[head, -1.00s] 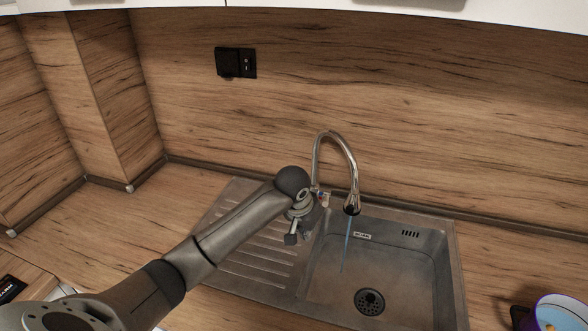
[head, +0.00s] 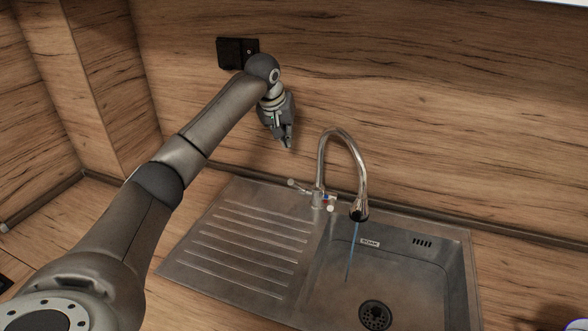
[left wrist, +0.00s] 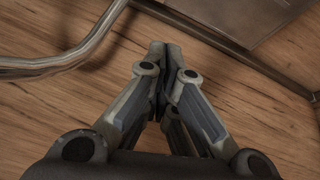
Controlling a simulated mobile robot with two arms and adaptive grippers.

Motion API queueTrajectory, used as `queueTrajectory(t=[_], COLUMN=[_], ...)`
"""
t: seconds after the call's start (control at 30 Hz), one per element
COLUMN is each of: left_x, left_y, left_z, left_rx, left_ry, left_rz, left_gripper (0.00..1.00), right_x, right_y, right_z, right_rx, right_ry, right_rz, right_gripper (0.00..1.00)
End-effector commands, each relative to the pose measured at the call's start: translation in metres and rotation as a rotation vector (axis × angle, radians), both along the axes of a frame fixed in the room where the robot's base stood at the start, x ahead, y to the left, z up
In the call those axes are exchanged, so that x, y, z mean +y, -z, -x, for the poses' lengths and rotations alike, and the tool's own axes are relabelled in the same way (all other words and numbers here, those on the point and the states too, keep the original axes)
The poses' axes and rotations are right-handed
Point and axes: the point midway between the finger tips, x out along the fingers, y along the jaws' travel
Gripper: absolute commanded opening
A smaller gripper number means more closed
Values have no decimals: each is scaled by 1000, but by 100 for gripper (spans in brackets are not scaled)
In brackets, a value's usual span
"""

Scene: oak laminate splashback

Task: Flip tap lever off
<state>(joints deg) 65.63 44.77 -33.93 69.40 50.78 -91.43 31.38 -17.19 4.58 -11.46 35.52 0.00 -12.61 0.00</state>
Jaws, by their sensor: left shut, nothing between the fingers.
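The chrome tap (head: 343,137) stands at the back of the sink, with its curved spout over the bowl. A thin bluish stream of water (head: 351,252) runs from the spout into the bowl. The tap lever (head: 299,187) sticks out to the left from the tap's base. My left gripper (head: 288,146) is raised above and left of the lever, pointing down, apart from the tap. In the left wrist view its fingers (left wrist: 159,50) are together and empty. Part of the chrome spout (left wrist: 75,55) shows at upper left there. My right gripper is not in view.
The steel sink has a ribbed drainboard (head: 240,240) on the left and a bowl with a drain (head: 375,314) on the right. A black wall socket (head: 237,53) is behind my left arm. The wooden splashback is close behind the tap.

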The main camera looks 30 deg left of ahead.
Motion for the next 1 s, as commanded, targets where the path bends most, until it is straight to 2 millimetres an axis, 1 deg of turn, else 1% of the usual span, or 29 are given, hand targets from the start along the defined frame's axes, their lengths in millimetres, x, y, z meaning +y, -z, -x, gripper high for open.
queueTrajectory(t=[0.17,0.27,0.37,0.6,0.83,0.87,1.0], left_x=[-1,0,0,2,4,4,-2], left_y=[1,6,18,59,89,92,99], left_z=[-1,-3,-8,-29,-44,-43,-31], left_rx=[0,2,5,5,2,3,1], left_ry=[2,1,2,1,2,1,5], left_rz=[-1,0,-1,1,-1,-2,-4], left_gripper=[0,0,0,0,0,0,0], right_x=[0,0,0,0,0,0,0], right_y=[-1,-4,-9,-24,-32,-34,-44], right_z=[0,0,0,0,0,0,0], right_rx=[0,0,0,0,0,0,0], right_ry=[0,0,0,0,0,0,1], right_rz=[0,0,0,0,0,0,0], right_gripper=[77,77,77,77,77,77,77])
